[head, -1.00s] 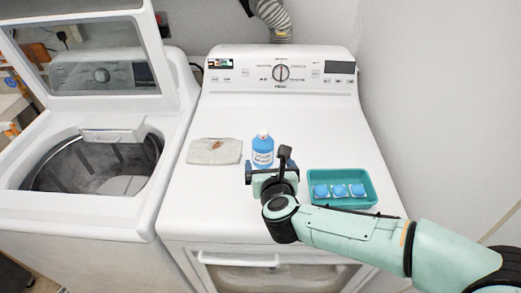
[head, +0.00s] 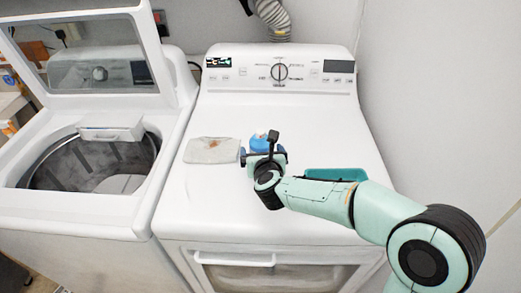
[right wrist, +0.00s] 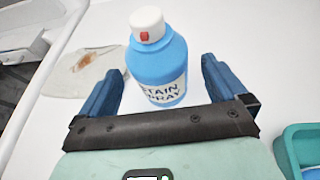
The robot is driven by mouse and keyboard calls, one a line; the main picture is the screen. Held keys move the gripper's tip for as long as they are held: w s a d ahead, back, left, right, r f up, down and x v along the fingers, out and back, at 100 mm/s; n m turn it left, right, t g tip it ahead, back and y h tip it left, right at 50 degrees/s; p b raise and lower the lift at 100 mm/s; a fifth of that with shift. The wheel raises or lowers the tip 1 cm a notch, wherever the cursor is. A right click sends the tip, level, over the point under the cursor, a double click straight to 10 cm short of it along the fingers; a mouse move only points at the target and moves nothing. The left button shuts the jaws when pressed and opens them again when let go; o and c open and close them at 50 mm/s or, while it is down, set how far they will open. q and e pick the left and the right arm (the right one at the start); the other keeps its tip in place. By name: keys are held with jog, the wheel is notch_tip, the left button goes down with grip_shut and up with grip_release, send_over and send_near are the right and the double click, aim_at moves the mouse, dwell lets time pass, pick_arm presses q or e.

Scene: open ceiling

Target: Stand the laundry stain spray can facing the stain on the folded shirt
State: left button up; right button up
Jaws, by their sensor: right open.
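The blue stain spray can (head: 262,143) stands upright on the white dryer top, partly hidden by my right gripper in the head view. The right wrist view shows the can (right wrist: 162,65) with its white cap; a red nozzle mark and the label face the gripper. The folded shirt (head: 204,155) lies flat to the left of the can, with a brown stain (head: 214,143). It also shows in the right wrist view (right wrist: 75,82). My right gripper (head: 263,155) is open, its blue fingers on either side of the can, with visible gaps. My left gripper is out of view.
A teal tray (head: 336,173) sits right of the gripper, partly hidden by my right arm. The open washer (head: 95,215) stands left of the dryer (head: 215,215). The dryer's control panel (head: 300,78) rises behind. The dryer top behind the can is clear.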

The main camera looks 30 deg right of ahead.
jog(key=shift+x, duration=1.55)
jog(key=c, duration=1.5)
